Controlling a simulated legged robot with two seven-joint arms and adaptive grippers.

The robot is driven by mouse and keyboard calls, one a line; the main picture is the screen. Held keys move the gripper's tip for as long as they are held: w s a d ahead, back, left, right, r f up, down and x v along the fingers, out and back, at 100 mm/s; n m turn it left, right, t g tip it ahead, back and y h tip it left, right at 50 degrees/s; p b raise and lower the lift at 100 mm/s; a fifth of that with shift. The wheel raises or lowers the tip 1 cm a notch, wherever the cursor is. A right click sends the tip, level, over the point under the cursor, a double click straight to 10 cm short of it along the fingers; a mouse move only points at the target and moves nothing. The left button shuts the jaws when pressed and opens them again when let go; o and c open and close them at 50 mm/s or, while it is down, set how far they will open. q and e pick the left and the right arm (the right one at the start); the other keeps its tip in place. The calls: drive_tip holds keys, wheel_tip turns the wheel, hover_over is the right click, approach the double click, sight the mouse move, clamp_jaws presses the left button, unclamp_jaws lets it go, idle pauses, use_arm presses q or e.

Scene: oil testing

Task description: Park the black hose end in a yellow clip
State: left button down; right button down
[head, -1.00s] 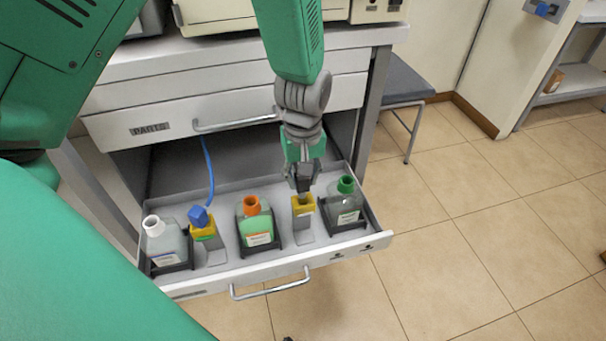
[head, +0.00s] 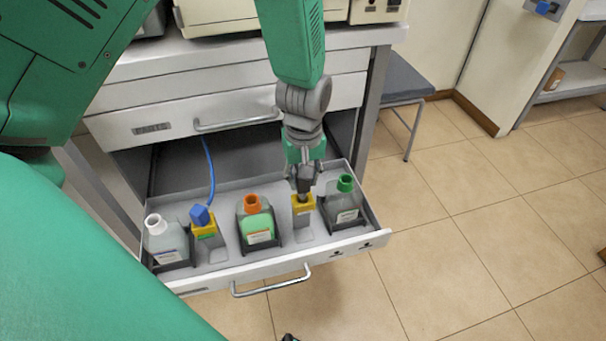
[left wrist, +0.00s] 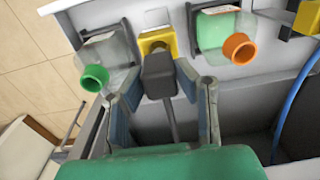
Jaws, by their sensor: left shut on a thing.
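My left gripper (head: 304,178) is shut on the black hose end (left wrist: 158,72), a dark block with a dark hose trailing back between the fingers in the left wrist view. The gripper points down over the right-hand yellow clip (head: 302,206), between the orange-capped and green-capped bottles. The yellow clip also shows in the left wrist view (left wrist: 150,45). The hose end's tip is at the clip's opening; how deep it sits I cannot tell. The left-hand yellow clip (head: 205,232) holds a blue hose end (head: 200,215). My right gripper is not clearly visible.
The open drawer (head: 225,277) also holds a white-capped bottle (head: 165,245), an orange-capped bottle (head: 255,225) and a green-capped bottle (head: 345,205) in black holders. The shut drawer marked PARTS (head: 240,105) is above. A stool (head: 400,80) stands right, with open floor.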

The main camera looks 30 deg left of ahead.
use_arm(q)
drive_tip(key=shift+f, duration=0.65)
idle(0.5)
drive_tip(key=shift+f, duration=0.9)
idle(0.4)
drive_tip(key=c, duration=1.2)
unclamp_jaws()
drive_tip(key=shift+o, duration=0.2)
drive_tip(key=shift+r, duration=0.1)
wheel_tip(320, 180, up, 12)
drive_tip(key=shift+d+f, duration=0.1)
